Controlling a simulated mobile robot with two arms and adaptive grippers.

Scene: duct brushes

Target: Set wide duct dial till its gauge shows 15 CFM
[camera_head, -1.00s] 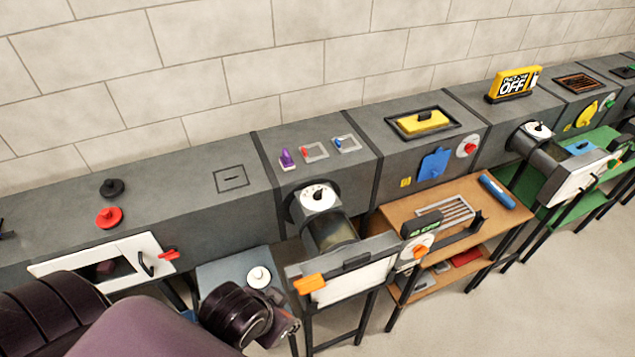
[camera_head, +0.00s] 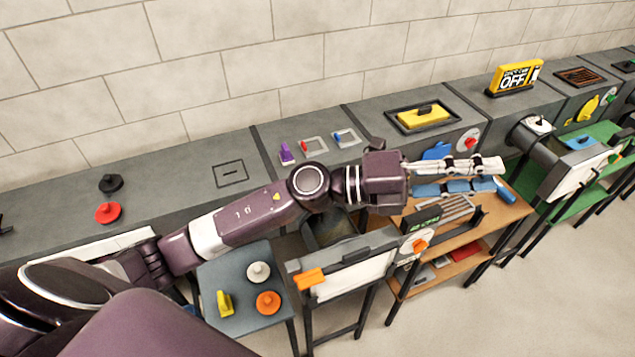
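A dark gauge (camera_head: 425,219) with green digits stands at the front of the wooden bench. Its digits are too small to read surely; they look like a number near 40 with CFM. Just below it is a white dial with an orange knob (camera_head: 420,245). My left gripper (camera_head: 494,175) is stretched out to the right above the bench, beyond the gauge and dial. Its two long fingers are apart, with nothing visible held between them. My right gripper is not in view.
A hatch with an orange handle (camera_head: 309,279) stands left of the dial. A blue-grey side table (camera_head: 235,285) holds white, orange and yellow pieces. Grey ducts (camera_head: 185,180) line the wall; the floor at front right is clear.

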